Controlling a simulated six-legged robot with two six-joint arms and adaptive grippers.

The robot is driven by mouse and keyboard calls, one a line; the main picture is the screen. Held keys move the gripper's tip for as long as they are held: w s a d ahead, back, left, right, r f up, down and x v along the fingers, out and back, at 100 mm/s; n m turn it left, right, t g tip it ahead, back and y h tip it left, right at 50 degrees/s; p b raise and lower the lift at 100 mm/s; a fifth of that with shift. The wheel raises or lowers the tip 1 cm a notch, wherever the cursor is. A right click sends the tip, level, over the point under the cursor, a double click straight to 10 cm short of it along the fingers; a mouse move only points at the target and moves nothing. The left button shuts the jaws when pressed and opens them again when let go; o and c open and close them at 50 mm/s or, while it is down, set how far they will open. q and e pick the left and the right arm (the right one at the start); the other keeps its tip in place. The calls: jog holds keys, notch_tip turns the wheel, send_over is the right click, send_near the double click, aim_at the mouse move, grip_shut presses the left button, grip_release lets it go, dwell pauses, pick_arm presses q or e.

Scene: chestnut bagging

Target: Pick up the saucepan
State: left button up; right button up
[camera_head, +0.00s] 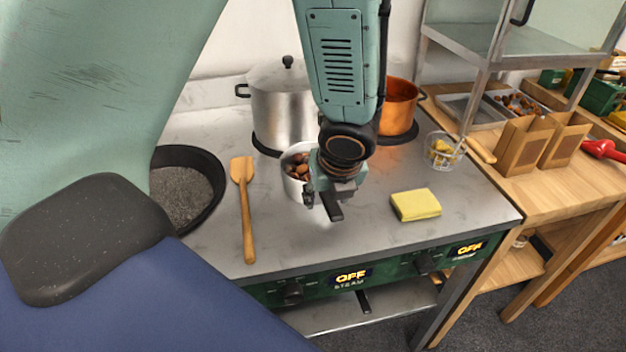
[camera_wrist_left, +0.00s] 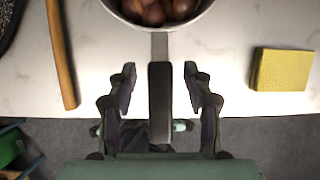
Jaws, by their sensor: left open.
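The saucepan (camera_head: 293,187) is a small pale metal pan holding brown chestnuts. It stands on the grey stovetop in front of the big lidded pot, partly hidden behind my left gripper in the head view. Its dark handle (camera_wrist_left: 160,104) points toward the front edge of the stove. My left gripper (camera_head: 331,198) is open above the handle. In the left wrist view the left gripper (camera_wrist_left: 159,84) has one finger on each side of the handle, with a gap on both sides. My right gripper is not in view.
A lidded steel pot (camera_head: 280,108) and a copper pot (camera_head: 400,105) stand behind. A wooden spatula (camera_head: 246,210) and a black pan (camera_head: 215,205) are to the left. A yellow sponge (camera_head: 416,205) and a glass bowl (camera_head: 443,152) are to the right.

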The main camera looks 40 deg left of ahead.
pick_arm(q)
jog(key=shift+r, duration=0.1)
jog(key=shift+w, duration=0.1)
jog(key=c, duration=0.9)
grip_shut()
